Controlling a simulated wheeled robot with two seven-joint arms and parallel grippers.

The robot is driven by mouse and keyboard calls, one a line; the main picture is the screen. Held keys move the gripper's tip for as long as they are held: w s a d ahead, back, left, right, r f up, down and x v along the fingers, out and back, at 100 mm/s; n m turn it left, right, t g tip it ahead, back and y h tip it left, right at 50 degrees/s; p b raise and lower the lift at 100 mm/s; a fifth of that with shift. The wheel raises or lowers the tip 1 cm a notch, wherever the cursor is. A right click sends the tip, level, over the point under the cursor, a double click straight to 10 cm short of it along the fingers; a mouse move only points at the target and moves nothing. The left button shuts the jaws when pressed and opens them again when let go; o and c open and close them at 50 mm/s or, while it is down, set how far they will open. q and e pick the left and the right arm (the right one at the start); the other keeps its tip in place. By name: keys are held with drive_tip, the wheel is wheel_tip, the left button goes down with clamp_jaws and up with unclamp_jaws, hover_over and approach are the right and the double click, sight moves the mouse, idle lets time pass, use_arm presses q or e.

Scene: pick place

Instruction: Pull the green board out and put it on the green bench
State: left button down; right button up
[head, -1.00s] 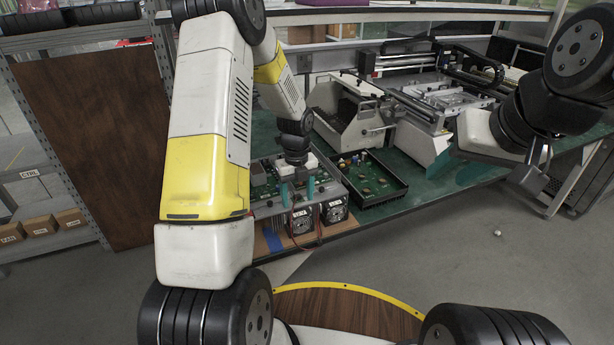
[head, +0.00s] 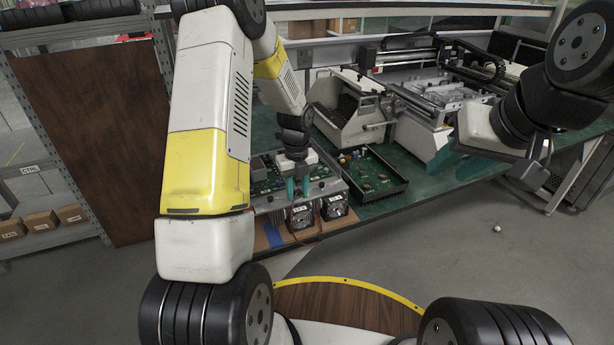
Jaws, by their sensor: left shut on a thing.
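My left gripper (head: 298,187) points down over the test fixture (head: 331,189) at the near edge of the bench. Its teal fingers are shut on the green board (head: 263,186), whose green surface shows on both sides of the gripper. The gripper and arm hide its middle, and the board appears still seated in the fixture. The green bench (head: 395,203) runs to the right and behind. My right gripper (head: 458,164) hangs over the bench at the right, its teal fingers apart and empty.
A black tray with another green circuit board (head: 372,178) sits right of the fixture. White machines (head: 350,110) stand behind it. Two fans (head: 301,217) are on the fixture's front. Bare bench lies in front and right of the tray. A shelf with boxes (head: 40,221) is at left.

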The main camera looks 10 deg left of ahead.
use_arm(q)
drive_tip(key=shift+d, duration=0.1)
drive_tip(key=shift+r, duration=1.45)
